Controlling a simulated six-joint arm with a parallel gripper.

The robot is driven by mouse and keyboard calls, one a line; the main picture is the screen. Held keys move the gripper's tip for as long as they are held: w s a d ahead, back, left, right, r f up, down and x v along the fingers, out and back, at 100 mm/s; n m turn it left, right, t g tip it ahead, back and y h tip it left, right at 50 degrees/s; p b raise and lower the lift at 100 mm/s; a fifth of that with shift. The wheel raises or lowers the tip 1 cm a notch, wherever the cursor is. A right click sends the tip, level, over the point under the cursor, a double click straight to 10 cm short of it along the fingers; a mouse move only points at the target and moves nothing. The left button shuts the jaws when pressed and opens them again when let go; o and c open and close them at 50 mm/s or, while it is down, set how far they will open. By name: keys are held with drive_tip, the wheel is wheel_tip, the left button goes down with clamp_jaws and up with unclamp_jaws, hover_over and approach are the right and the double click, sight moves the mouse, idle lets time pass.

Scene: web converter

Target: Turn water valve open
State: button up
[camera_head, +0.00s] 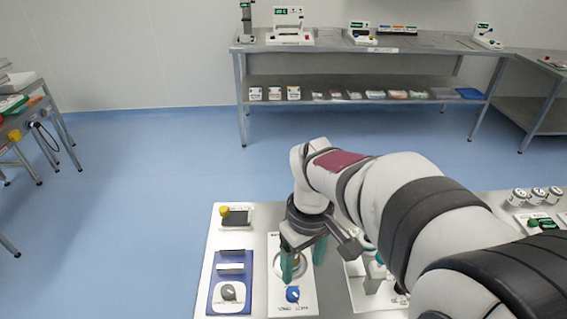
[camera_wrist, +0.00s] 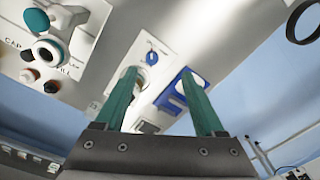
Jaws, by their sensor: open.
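A blue knob (camera_head: 292,294) sits on a white plate (camera_head: 306,304) on the bench panel in front of me; its printed labels are too small to read. It also shows in the wrist view (camera_wrist: 152,57), beyond the fingertips. My gripper (camera_head: 303,266) is pointed down over the same plate, just behind the blue knob. Its teal fingers are apart, with nothing seen held between them, in the wrist view (camera_wrist: 160,72). A round fitting (camera_head: 297,262) on the plate is partly hidden by the fingers. I cannot tell whether the fingers touch it.
In the wrist view a teal-capped fitting (camera_wrist: 50,48) stands to the left. A far steel table (camera_head: 420,42) carries instruments.

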sight(293, 292)
drive_tip(key=w+f+n, duration=0.1)
drive_tip(key=f, duration=0.5)
drive_tip(key=w+f+n, duration=0.1)
drive_tip(key=f, duration=0.5)
drive_tip(key=w+a+f, duration=0.1)
drive_tip(key=w+f, duration=0.1)
drive_tip(key=f, duration=0.4)
drive_tip(key=shift+n, duration=0.4)
clamp_jaws()
